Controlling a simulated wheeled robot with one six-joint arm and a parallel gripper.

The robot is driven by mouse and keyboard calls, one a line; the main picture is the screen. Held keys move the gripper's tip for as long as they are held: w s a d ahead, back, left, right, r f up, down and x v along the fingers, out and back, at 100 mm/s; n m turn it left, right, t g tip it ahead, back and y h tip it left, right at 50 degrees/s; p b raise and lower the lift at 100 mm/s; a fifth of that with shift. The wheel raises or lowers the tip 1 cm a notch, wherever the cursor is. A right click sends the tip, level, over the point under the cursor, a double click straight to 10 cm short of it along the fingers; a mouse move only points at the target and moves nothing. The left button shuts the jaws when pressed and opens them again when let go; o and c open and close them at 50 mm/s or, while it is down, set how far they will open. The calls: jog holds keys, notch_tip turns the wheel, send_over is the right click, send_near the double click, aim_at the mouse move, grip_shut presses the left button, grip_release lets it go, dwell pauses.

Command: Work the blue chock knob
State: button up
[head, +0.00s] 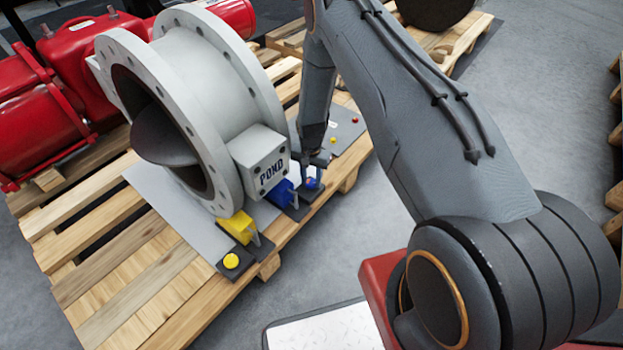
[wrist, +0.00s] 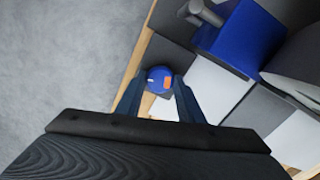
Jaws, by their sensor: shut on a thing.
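The blue chock knob (wrist: 158,78) is a small round blue knob with an orange-red mark and a white mark on it. In the wrist view it sits between the fingertips of my gripper (wrist: 157,90), which is shut on it. In the head view my gripper (head: 314,176) reaches down to the knob, of which only a small blue and red patch shows. The blue chock (head: 281,193) stands just left of it, against the grey valve body (head: 262,160) marked "POND". The chock also shows at the top of the wrist view (wrist: 240,38).
A yellow chock (head: 238,226) and yellow knob (head: 231,261) sit at the near left on the same pallet (head: 120,285). Red (head: 355,120) and yellow (head: 333,141) knobs lie on a grey plate behind my gripper. Red actuator cylinders (head: 85,55) stand behind the valve.

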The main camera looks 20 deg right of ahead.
aim_at(311, 181)
jog(key=shift+w+r+m, duration=0.1)
jog(key=shift+w+m, duration=0.1)
jog(key=shift+m, duration=0.7)
jog(key=o, duration=1.1)
jog(key=shift+s, duration=0.1)
jog(key=shift+c, duration=0.2)
jog(key=shift+r+p, duration=0.85)
jog(key=shift+r, duration=3)
